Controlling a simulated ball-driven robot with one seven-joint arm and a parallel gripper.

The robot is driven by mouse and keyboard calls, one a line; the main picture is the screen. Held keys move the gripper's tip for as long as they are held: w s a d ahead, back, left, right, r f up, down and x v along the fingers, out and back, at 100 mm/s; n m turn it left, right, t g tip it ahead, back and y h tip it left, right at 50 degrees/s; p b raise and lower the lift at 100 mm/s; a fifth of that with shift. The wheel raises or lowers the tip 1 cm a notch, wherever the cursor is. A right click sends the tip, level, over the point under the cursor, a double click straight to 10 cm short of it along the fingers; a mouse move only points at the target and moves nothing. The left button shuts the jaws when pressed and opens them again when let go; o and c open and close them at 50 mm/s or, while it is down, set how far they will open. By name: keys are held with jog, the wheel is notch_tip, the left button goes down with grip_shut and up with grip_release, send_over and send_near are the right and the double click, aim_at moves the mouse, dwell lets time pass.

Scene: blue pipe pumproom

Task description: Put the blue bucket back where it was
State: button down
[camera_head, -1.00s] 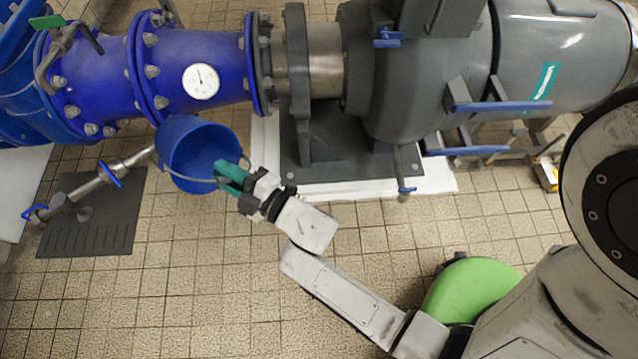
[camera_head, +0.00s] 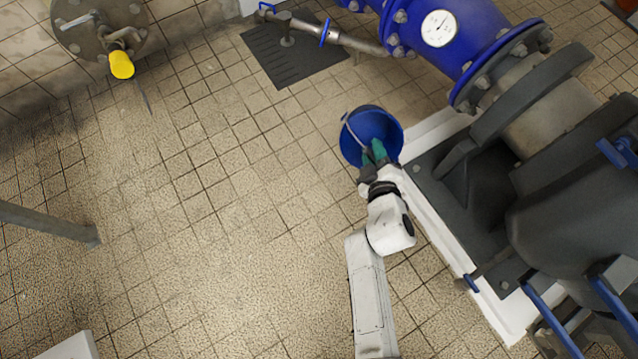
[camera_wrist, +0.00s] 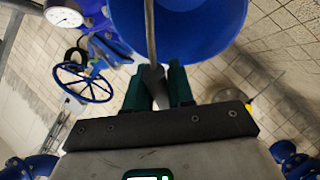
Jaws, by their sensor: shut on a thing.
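The blue bucket (camera_head: 372,126) hangs from my gripper in the middle of the head view, beside the white edge of the pump base. My gripper (camera_head: 374,155) has green fingers shut on the bucket's thin metal handle. In the wrist view the blue bucket (camera_wrist: 180,25) fills the top middle, and the handle runs down between the fingers of my gripper (camera_wrist: 156,85). The inside of the bucket looks empty in the head view. I cannot tell how high its bottom is above the floor.
A dark grey drain mat (camera_head: 293,55) with a small valve pipe lies beyond the bucket. The grey pump (camera_head: 560,190) and blue pipe (camera_head: 465,28) stand at the right. A yellow-capped flange (camera_head: 121,65) is at the upper left. Tiled floor on the left is mostly clear.

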jog(key=s+a+f+m+g+h+b, duration=0.1)
jog(key=a+f+g, duration=0.2)
jog(key=a+f, duration=0.35)
jog(key=a+f+m+g+b, duration=0.1)
jog(key=a+f+m+g, duration=0.2)
jog(key=a, duration=0.7)
jog(key=s+a+f+g+b, duration=0.15)
jog(key=s+a+g, duration=0.25)
jog(key=s+a, duration=0.5)
jog(key=s+d+p, duration=0.1)
jog(key=s+d, duration=0.4)
jog(key=d, duration=0.3)
jog(key=s+d+p, duration=0.2)
jog(key=s+d, duration=0.3)
jog(key=d, duration=0.3)
jog(key=w+a+f+b, duration=0.3)
jog(key=w+f+b, duration=0.7)
jog(key=w+f, duration=0.3)
jog(key=shift+f+t+h, duration=0.15)
jog(key=shift+t+h, duration=0.15)
jog(key=shift+s+a, duration=0.1)
